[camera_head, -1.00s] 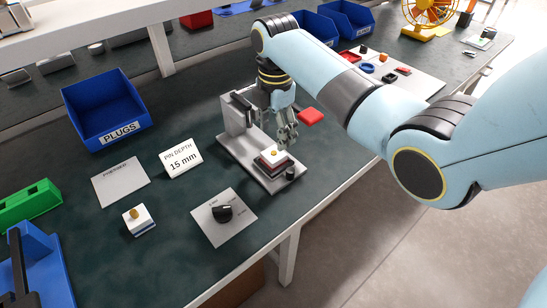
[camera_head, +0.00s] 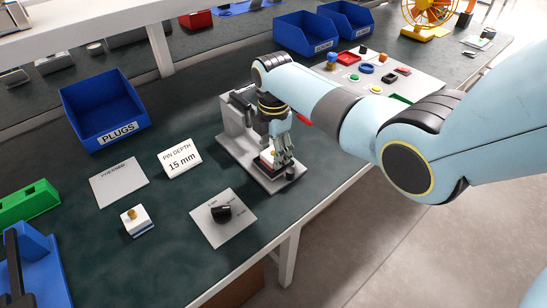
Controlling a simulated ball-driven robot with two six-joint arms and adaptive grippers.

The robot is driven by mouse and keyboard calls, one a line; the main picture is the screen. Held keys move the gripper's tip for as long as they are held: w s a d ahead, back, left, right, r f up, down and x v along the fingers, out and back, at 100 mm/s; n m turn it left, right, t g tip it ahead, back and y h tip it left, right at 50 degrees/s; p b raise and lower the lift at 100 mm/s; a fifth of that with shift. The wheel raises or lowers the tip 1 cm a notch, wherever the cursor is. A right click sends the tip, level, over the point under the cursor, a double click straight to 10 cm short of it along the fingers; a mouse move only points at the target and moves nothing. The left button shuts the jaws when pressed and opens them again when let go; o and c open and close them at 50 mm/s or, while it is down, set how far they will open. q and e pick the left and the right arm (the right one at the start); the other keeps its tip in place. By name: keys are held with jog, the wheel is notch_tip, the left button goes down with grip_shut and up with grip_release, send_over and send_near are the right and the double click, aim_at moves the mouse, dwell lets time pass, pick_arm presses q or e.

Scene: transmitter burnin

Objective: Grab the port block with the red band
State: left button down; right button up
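The port block with the red band (camera_head: 265,158) sits in the grey press fixture (camera_head: 231,140) in the middle of the bench. Only part of it shows, as my fingers cover the rest. My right gripper (camera_head: 280,160) points down at this block, with its fingers at the block's height. I cannot tell whether the fingers touch it or are closed on it. Another port block, white with a blue band and a brass pin (camera_head: 137,221), stands on the bench to the left. My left gripper is not in view.
A card reading "PIN DEPTH 15 mm" (camera_head: 180,158) stands left of the fixture. A black knob on a grey plate (camera_head: 221,213) is in front. A blue PLUGS bin (camera_head: 104,107) is at the back left. A grey board with coloured parts (camera_head: 425,82) lies at the back right.

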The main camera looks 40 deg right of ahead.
grip_shut()
